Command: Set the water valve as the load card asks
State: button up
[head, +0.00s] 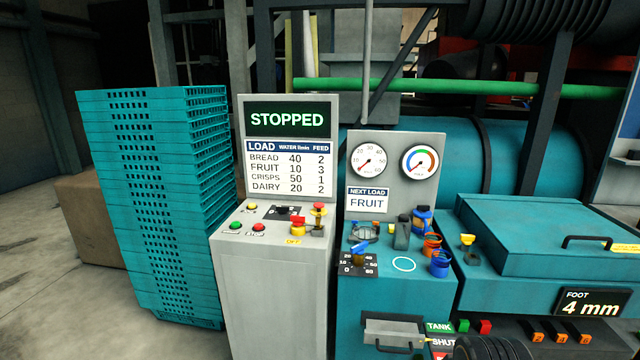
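The load card (367,200) reads NEXT LOAD FRUIT. The load table (288,168) on the grey cabinet lists FRUIT with water 10 l/min and feed 3. The water valve (358,254) appears to be the small blue and yellow handle on a black dial plate (346,269) with marks from 0 to 60. I cannot tell which mark it points at. The left gauge (369,160), scaled to 60, has a red needle pointing to lower left, near its low end. My gripper is not clearly seen in the head view.
The display (287,119) reads STOPPED. Teal stacked crates (150,200) stand at left. A grey cabinet (265,290) carries buttons and a yellow-red knob. Blue and orange cups (439,266) stand right of the valve. A teal lidded machine (540,240) is at right.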

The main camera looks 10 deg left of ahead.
aim_at(357, 249)
jog(key=u, duration=0.65)
jog(key=i, duration=1.45)
jog(key=z, duration=0.3)
